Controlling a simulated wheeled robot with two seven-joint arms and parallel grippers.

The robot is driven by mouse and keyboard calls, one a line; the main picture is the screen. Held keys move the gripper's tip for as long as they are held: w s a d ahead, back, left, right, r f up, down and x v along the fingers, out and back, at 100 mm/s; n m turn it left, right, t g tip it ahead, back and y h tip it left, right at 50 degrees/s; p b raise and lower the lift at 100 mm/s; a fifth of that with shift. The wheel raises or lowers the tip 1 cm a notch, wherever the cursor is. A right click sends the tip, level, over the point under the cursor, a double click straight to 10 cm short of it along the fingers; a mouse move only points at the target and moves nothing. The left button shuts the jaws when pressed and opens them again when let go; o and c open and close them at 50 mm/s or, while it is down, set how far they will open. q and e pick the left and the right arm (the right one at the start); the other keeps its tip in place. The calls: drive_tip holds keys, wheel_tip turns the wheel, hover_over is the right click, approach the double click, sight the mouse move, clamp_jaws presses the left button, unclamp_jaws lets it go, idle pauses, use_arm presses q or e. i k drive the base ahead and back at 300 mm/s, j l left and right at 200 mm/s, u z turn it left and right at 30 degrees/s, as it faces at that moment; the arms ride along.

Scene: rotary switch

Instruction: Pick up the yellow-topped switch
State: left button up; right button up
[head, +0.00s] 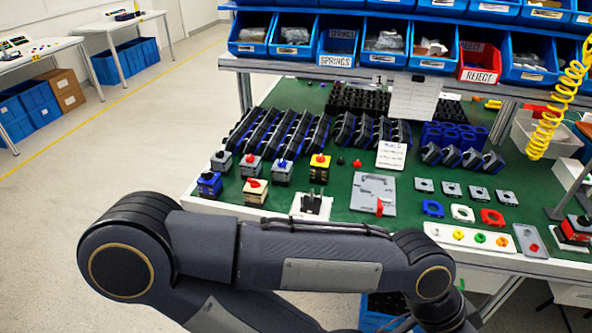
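The yellow-topped switch (319,167) stands on the green workbench (345,182). It has a yellow top with a red knob and a dark body. It is at the right end of a short row of switches, with clear bench around its front. One of my arms crosses the lower part of the head view in front of the bench, nearer the camera than the switch. Neither of my grippers shows, so I cannot see what they hold.
A grey-topped switch with a blue knob (282,172) stands left of the yellow-topped one. A beige switch (255,192) and a blue switch (209,184) stand nearby. A grey fixture plate (374,188) lies to the right. Blue bins (387,37) line the shelf behind.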

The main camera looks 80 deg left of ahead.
sight(319, 172)
drive_tip(key=u, duration=2.7)
drive_tip(key=i+j+u, duration=0.1)
drive_tip(key=i, duration=0.65)
drive_tip(key=i+j+u, duration=0.1)
drive_tip(key=i, duration=0.7)
drive_tip(key=j, duration=0.1)
